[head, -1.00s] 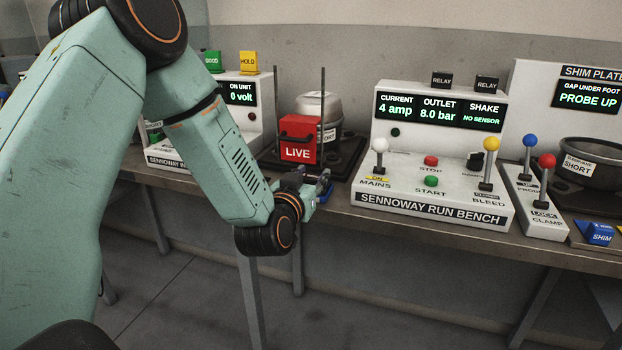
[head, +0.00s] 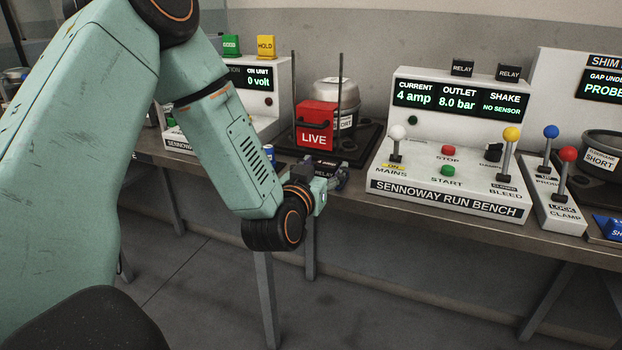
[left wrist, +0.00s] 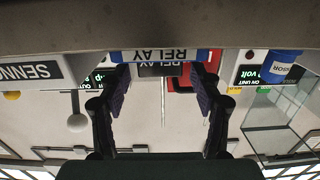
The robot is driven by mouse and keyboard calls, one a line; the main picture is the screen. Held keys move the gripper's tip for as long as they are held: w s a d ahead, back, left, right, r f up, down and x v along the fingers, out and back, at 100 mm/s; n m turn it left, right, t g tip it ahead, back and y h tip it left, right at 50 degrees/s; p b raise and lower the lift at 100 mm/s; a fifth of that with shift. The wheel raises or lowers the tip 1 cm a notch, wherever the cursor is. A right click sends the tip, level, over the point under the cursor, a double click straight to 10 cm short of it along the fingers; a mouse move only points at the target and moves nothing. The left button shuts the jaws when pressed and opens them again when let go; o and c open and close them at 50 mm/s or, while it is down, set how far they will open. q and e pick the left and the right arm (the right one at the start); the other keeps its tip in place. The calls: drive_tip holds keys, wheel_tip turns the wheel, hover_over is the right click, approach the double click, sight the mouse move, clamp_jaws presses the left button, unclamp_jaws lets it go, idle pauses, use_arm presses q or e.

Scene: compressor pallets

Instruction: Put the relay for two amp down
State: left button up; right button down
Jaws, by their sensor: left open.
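My left gripper (head: 338,178) is at the front edge of the bench, below the red LIVE box; its open fingers (left wrist: 160,105) also show in the left wrist view. There, upside down, a dark relay block (left wrist: 160,70) lies beyond the fingertips, roughly midway between them, with a white and blue RELAY label (left wrist: 160,56) at the bench edge. In the head view the relay (head: 325,162) shows partly behind the gripper. Two more black relays (head: 462,67) (head: 509,72) stand on top of the run bench (head: 445,198), whose display reads current 4 amp. My right gripper is not in view.
A blue SENSOR piece (left wrist: 285,62) stands to one side in the left wrist view. Levers (head: 568,160) rise at the right. The floor before the bench is clear.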

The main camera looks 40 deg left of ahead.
use_arm(q)
drive_tip(key=f+p+v, duration=0.1)
drive_tip(key=p+v, duration=0.1)
drive_tip(key=v, duration=0.7)
drive_tip(key=s+d+f+m+g+h, duration=0.15)
drive_tip(key=s+d+f+g, duration=0.3)
drive_tip(key=f, duration=0.55)
drive_tip(key=s+d+f+m+g+h, duration=0.1)
drive_tip(key=s+d+f+g+h, duration=0.3)
drive_tip(key=f, duration=0.5)
drive_tip(key=s+d+f+g, duration=0.1)
drive_tip(key=s+f+g, duration=0.3)
drive_tip(key=s, duration=0.6)
drive_tip(key=s+d+f+g+y, duration=0.1)
drive_tip(key=s+f+g, duration=0.3)
drive_tip(key=s+f, duration=0.3)
drive_tip(key=s, duration=0.3)
drive_tip(key=shift+s, duration=0.35)
